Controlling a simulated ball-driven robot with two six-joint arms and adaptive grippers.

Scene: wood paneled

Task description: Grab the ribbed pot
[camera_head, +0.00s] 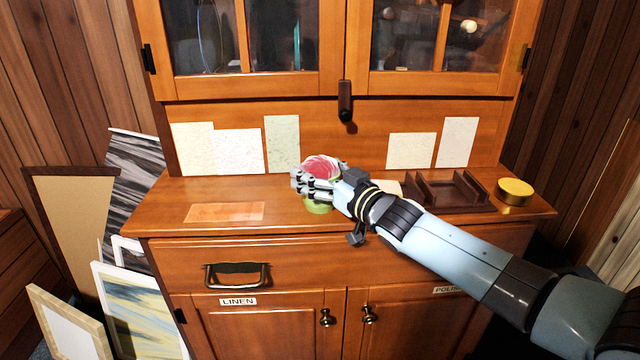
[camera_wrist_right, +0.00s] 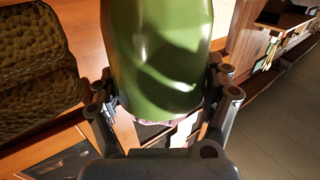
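A rounded pot with a pink-and-white patterned top (camera_head: 322,164) and a green lower part (camera_head: 318,208) is at the middle of the cabinet's counter. My right gripper (camera_head: 318,184) reaches it from the right, and its fingers cover the pot's middle in the head view. In the right wrist view, the smooth green side (camera_wrist_right: 160,50) fills the space between the two fingers of the right gripper (camera_wrist_right: 163,92). The fingers lie along both sides, but whether they press on it is unclear. I see no clear ribs. My left gripper is out of view.
A dark wooden tray (camera_head: 455,190) and a round yellow tin (camera_head: 515,190) stand to the right on the counter. An orange sheet (camera_head: 225,212) lies flat at left. Pale cards (camera_head: 238,150) lean at the back. A dark latch (camera_head: 346,100) hangs above.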

